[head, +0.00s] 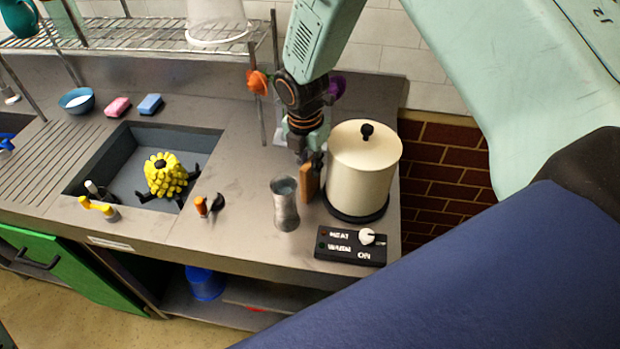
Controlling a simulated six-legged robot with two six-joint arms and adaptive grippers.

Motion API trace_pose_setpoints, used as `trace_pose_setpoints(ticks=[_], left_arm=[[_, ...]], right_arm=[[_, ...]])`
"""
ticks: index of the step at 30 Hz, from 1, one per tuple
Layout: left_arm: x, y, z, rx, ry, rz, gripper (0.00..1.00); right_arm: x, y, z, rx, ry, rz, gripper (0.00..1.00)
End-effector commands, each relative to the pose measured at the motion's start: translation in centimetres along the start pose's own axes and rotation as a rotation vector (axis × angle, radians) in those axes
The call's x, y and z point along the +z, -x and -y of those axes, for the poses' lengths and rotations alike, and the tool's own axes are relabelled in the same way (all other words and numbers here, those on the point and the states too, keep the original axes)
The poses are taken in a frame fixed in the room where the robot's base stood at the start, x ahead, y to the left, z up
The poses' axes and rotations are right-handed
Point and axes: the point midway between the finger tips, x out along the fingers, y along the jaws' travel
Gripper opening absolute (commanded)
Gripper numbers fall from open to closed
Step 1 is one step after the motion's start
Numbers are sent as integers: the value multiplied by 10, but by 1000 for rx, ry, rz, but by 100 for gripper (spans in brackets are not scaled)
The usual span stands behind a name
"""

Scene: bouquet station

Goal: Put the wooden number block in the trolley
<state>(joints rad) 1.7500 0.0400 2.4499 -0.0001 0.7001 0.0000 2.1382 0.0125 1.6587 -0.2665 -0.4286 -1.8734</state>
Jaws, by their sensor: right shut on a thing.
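My right gripper (311,160) points down over the counter, between a metal cup and a cream pot. It is shut on a brown upright slab (307,184), which looks like the wooden number block. The gripper hides the slab's top, and no number can be made out. I cannot tell whether its lower end touches the counter. I see no trolley that I can be sure of. My left gripper is not in view.
The metal cup (285,204) stands close left of the slab, the lidded pot (362,170) close right. A control box (350,246) is in front. A sink (128,192) holds a yellow knobbly thing (164,175). A wire rack (130,33) stands behind. A green door (70,270) is lower left.

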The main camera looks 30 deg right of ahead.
Motion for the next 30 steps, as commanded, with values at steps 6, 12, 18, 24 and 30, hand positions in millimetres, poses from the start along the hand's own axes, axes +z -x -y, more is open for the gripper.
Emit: trace_pose_setpoints(ticks=[6,12,18,24,30], left_arm=[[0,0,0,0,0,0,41],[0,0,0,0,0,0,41],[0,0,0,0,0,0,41],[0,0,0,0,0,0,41],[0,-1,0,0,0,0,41]], right_arm=[[-1,0,1,-2,0,-1,0],[0,2,0,-1,0,0,0],[3,19,0,1,0,1,0],[7,57,-1,3,-1,2,0],[12,100,-1,3,-1,2,0]])
